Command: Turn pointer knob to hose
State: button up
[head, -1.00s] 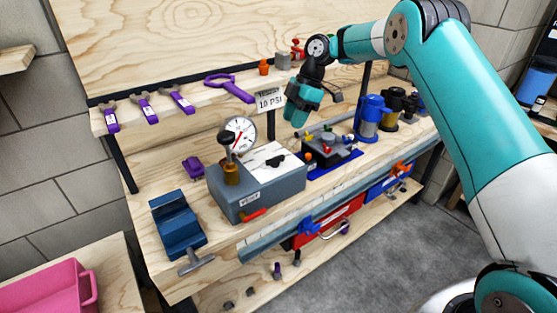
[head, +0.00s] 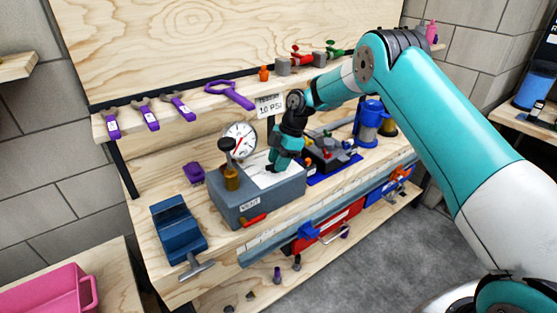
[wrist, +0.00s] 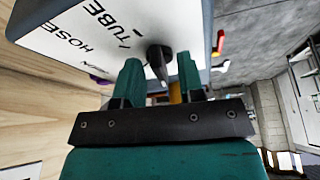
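The black pointer knob (wrist: 158,56) sits on a white plate (wrist: 75,28) lettered HOSE and TUBE, in the wrist view. The plate is the top of a grey box (head: 258,202) on the bench, marked VENT in front. My gripper (wrist: 158,70) is open, its two green fingers pointing at the plate on either side of the knob, with gaps visible. I cannot tell which label the knob points to. In the head view my gripper (head: 276,166) is low over the box top and hides the knob.
A round gauge (head: 240,137) and a brass fitting with a black ball (head: 231,172) stand left of my gripper. A red lever (head: 254,220) is on the box front. A black valve block (head: 328,152) is close on the right, and a blue vise (head: 178,228) on the left.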

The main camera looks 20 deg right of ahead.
grip_shut()
jog(key=shift+m, duration=0.3)
jog(key=m+b, duration=0.1)
jog(key=m+t+b, duration=0.1)
jog(key=m, duration=0.1)
jog(key=m+t+b, duration=0.1)
jog(key=shift+s+m, duration=0.25)
jog(key=shift+m, duration=0.05)
jog(key=m+t+b, duration=0.1)
jog(key=m, duration=0.1)
jog(key=m+h, duration=0.1)
jog(key=m, duration=0.2)
jog(key=shift+s+a+t+b, duration=0.2)
jog(key=shift+t+b, duration=0.2)
jog(key=m+h, duration=0.1)
jog(key=m, duration=0.3)
jog(key=m+t+h+b, duration=0.1)
jog(key=m, duration=0.1)
jog(key=shift+s+a+m+h, duration=0.1)
jog(key=shift+a+m+h, duration=0.15)
jog(key=shift+m+h, duration=0.05)
jog(key=m, duration=0.2)
jog(key=m+h, duration=0.1)
jog(key=m, duration=0.1)
jog(key=shift+a+r+h, duration=0.1)
jog(key=shift+a+h, duration=0.1)
jog(key=shift+h, duration=0.1)
jog(key=shift+m+h, duration=0.5)
jog(key=shift+m, duration=0.9)
